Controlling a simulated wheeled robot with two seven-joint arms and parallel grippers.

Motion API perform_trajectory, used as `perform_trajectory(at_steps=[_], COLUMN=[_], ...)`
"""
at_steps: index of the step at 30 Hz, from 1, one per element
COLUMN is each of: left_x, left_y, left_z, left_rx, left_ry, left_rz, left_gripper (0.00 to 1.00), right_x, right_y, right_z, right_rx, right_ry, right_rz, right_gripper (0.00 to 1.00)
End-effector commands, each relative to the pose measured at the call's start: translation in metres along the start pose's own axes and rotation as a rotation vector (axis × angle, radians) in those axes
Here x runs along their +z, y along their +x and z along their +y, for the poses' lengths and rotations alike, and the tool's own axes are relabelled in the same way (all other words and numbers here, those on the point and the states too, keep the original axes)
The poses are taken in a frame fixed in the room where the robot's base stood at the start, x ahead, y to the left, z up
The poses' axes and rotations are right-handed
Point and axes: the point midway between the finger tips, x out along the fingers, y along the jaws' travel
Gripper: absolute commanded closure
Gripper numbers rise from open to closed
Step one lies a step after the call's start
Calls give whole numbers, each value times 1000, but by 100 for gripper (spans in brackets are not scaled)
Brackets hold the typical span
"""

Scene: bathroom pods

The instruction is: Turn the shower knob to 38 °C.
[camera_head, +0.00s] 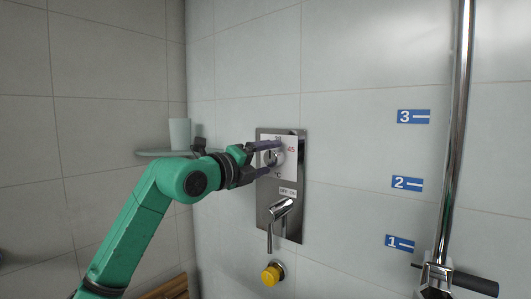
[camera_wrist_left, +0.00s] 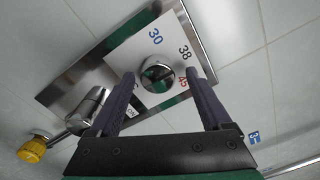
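The round chrome shower knob (camera_head: 274,158) sits on a white dial card on a steel wall panel (camera_head: 293,222). In the left wrist view, the knob (camera_wrist_left: 157,76) has a blue 30, a dark 38 and a red 45 printed around it. My left gripper (camera_head: 270,159) is at the knob, its two dark fingers apart, one above and one below it in the head view. In the left wrist view the fingers lie on either side of the knob; I cannot tell whether they touch it. The knob's pointer is unclear. My right gripper is not in view.
A shelf (camera_head: 160,153) with a cup (camera_head: 180,134) is behind my left arm. A vertical chrome rail (camera_head: 456,130) stands right, beside blue number labels (camera_head: 407,183). The wall between is free.

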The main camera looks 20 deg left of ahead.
Motion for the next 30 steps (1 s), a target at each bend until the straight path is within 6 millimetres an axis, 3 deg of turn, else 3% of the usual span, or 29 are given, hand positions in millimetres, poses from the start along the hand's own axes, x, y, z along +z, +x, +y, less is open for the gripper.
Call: perform_trajectory(at_steps=[11, 14, 24, 30], left_x=[0, -1, -2, -1], left_y=[-6, -23, -120, -144], left_z=[3, 5, 2, -2], left_rx=[3, 3, 4, 3], left_ry=[1, 4, 7, 2], left_rz=[-1, -3, -2, 1], left_gripper=[16, 16, 16, 16], right_x=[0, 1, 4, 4], right_y=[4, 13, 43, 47], right_z=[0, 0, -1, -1], right_rx=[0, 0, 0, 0], right_ry=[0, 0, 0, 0], right_rz=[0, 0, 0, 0], right_gripper=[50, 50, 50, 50])
